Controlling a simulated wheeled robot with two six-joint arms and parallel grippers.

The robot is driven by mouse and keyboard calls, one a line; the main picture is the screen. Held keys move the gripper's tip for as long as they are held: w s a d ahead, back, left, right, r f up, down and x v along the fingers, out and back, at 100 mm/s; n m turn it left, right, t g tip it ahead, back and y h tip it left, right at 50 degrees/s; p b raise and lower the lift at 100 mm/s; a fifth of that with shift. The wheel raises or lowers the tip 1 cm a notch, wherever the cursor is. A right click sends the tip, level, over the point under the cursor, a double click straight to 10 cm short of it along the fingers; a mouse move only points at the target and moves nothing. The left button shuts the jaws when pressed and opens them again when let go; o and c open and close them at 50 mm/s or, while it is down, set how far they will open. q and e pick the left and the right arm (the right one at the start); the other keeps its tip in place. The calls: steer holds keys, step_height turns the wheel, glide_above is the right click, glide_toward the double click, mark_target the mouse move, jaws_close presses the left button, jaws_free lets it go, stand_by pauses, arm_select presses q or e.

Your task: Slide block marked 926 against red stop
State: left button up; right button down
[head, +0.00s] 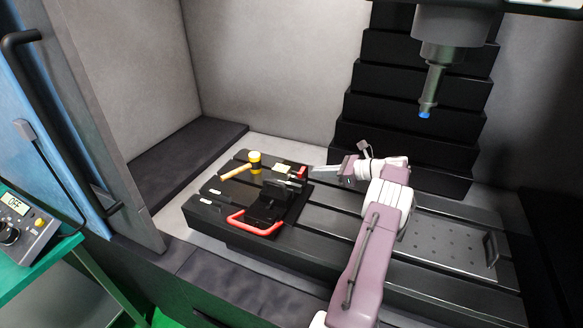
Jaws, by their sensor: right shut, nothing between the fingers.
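A small red piece (301,171), which looks like the red stop, stands at the back right of the black fixture plate. A dark block-like fixture (270,206) stands on the plate in front of it, with small grey metal parts by its top. No 926 marking is legible, so I cannot tell which piece is the marked block. My right gripper (318,172) is shut and empty, its fingers pointing left just right of the red piece. I cannot tell whether they touch it. My left gripper is not in view.
A red handle (256,223) is at the plate's front. The slotted black table (334,213) is clear to the right, up to a perforated plate (448,244). A machine spindle (431,90) hangs above.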

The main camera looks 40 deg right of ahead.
steer(key=p, duration=0.3)
glide_toward(277, 168)
steer(key=w+a, duration=0.2)
steer(key=w, duration=0.2)
steer(key=shift+w+a+f, duration=0.15)
steer(key=shift+w+f, duration=0.4)
steer(key=shift+f, duration=0.3)
steer(key=shift+f+b, duration=0.2)
steer(key=shift+b, duration=0.1)
steer(key=shift+s+a, duration=0.1)
steer(key=shift+s, duration=0.05)
